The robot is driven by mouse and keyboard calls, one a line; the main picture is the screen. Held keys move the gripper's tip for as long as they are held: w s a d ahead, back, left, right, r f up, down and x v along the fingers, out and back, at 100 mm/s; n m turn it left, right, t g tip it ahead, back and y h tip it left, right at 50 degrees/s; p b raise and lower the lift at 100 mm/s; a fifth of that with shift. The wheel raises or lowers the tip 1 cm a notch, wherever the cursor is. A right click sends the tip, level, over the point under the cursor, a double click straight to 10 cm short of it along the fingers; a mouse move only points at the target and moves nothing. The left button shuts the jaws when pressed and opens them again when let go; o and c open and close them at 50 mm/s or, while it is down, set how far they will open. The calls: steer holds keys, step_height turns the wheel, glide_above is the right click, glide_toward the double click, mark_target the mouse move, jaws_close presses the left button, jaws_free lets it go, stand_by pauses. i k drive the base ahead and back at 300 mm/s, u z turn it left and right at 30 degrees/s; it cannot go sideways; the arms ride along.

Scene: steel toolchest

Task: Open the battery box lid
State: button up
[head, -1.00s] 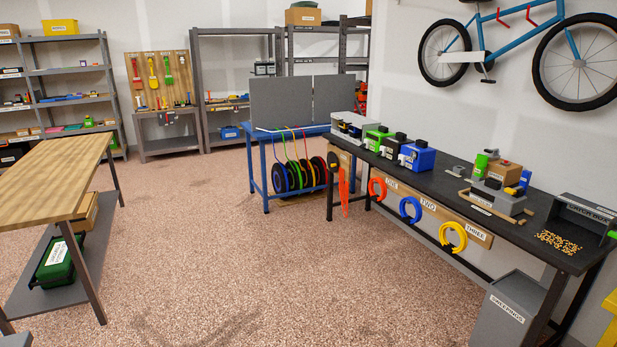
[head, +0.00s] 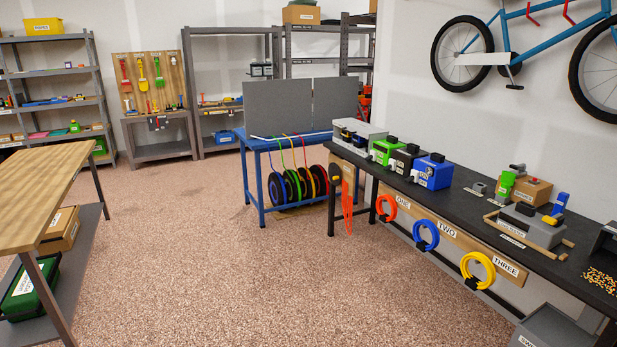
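No box in view has a label that I can read as a battery box. A dark green lidded box (head: 28,290) with a white label sits on the lower shelf of the wooden table at the left; it looks shut and is partly cut off by the frame edge. Green (head: 384,152), black (head: 404,160) and blue (head: 434,173) boxes with black tops stand in a row on the black workbench. A grey case (head: 357,133) stands behind them at the bench's far end. My gripper is not in view.
The wooden-topped table (head: 40,182) stands left. The black workbench (head: 462,196) runs along the right wall, with coiled hoses on its front. A blue cable-reel table (head: 262,172) is ahead. The speckled floor (head: 190,260) between them is clear.

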mark_target(350, 125)
steer(key=u, duration=0.1)
steer(key=i, duration=3.4)
steer(key=u, duration=0.8)
